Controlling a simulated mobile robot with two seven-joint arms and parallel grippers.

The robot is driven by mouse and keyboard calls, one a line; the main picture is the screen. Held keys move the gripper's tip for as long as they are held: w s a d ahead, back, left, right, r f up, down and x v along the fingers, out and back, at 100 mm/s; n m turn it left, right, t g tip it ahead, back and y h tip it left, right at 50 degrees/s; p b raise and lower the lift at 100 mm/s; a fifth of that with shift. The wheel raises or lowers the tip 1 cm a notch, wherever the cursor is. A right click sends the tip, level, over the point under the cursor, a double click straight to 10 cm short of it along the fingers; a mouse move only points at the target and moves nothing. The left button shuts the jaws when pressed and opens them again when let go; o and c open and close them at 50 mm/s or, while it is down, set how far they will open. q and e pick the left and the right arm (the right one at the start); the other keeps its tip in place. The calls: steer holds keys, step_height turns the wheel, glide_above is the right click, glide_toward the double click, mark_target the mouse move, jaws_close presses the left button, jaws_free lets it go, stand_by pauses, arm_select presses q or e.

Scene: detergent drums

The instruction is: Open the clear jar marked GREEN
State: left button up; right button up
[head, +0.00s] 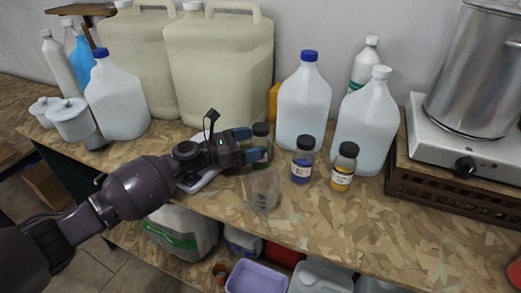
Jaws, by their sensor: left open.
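A small clear jar with a black lid and dark green contents (261,156) stands on the chipboard bench top; its label is too small to read. My left gripper (247,145) comes in from the left and is open. Its blue fingertips are at the left side of this jar, close to its upper part; I cannot tell whether they touch it. The black lid is on the jar. Two similar black-lidded jars stand to the right, one with blue contents (302,168) and one with yellow contents (343,172). My right gripper is not in view.
An empty clear cup (264,190) stands just in front of the green jar. Large cream canisters (220,75) stand behind, and white jugs (305,100) (366,130) stand behind the other jars. A hot plate with a steel pot (478,65) is at right. The front right bench is clear.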

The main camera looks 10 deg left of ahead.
arm_select(q)
steer(key=shift+x, duration=1.45)
